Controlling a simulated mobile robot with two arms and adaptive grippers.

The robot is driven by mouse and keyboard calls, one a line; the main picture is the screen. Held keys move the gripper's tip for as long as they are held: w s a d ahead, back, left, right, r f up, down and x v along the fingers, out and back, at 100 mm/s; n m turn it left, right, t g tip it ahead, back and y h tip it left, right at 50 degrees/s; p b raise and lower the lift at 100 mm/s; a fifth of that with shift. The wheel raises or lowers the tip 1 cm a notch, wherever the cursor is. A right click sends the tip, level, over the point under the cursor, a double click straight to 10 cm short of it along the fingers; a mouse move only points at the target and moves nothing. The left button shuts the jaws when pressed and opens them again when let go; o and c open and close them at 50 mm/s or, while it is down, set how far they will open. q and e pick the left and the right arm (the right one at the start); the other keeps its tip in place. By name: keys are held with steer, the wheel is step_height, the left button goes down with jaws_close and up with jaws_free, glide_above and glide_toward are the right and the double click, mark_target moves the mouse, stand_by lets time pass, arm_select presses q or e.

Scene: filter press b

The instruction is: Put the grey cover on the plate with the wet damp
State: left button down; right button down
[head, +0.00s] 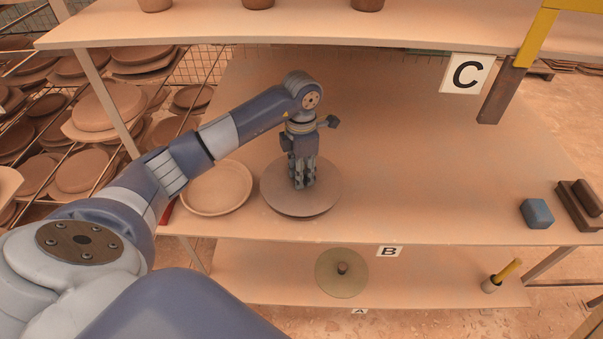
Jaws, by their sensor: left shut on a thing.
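A round grey-brown cover (283,199) is on the middle shelf, under my left gripper (303,184). The gripper points down over the middle of the cover and is shut on it; its fingers hide the part they grip. I cannot tell whether the cover rests on the shelf or is slightly raised. A round clay plate (217,188) with a raised rim lies just left of the cover, close to its edge. I cannot tell any wet patch on the plate. My right gripper is not in view.
A blue block (537,213) and a dark brown block (578,205) lie at the right of the middle shelf (430,170). An olive disc with a knob (341,273) and a yellow-handled tool (502,275) are on the lower shelf. Pots stand on the upper shelf (400,28).

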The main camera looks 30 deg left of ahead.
arm_select(q)
steer(key=shift+f, duration=0.8)
steer(key=shift+f, duration=0.1)
steer(key=c, duration=1.2)
jaws_free()
steer(key=shift+c, duration=0.2)
steer(key=shift+r, duration=0.25)
step_height(320, 180, up, 11)
steer(key=shift+f+b, duration=0.2)
steer(key=shift+b, duration=1)
steer(key=shift+r, duration=0.6)
